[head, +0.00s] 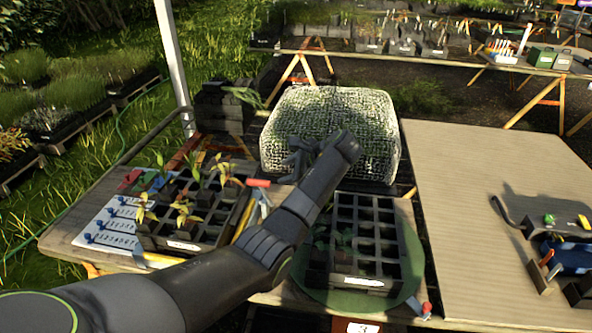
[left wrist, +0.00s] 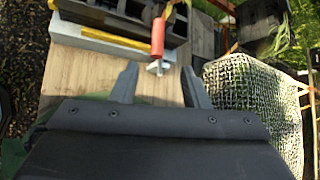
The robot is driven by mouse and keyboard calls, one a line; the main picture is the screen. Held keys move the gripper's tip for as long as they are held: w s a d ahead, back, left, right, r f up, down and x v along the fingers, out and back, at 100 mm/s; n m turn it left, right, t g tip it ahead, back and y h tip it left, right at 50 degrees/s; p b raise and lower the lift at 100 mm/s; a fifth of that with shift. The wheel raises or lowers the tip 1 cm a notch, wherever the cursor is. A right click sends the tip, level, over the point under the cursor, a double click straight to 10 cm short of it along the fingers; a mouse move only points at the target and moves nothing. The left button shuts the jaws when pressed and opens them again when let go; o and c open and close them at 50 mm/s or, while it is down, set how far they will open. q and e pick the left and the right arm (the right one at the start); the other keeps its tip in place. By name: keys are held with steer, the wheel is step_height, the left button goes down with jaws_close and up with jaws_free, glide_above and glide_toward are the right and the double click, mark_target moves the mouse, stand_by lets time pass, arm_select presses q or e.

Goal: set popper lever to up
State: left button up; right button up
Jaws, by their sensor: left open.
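A lever with a red grip (head: 258,183) stands between the left plant tray and the black cell tray; I take it as the popper lever. In the left wrist view its red grip (left wrist: 158,38) ends in a grey metal tip near the gap between my fingers. My left gripper (head: 297,160) is open and empty, just right of the grip in the head view. In the left wrist view its two fingers (left wrist: 159,70) point toward the grip and do not close on it. I cannot tell the lever's exact angle. My right gripper is not in view.
The black cell tray (head: 386,228) sits on a green round base (head: 310,290). A seedling tray (head: 180,243) is at left. A mesh-covered mound (head: 340,110) stands behind my left gripper. A small red knob (head: 427,308) is at front right. The wide board (head: 480,180) is mostly clear.

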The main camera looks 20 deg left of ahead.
arm_select(q)
steer(key=shift+v, duration=1.6)
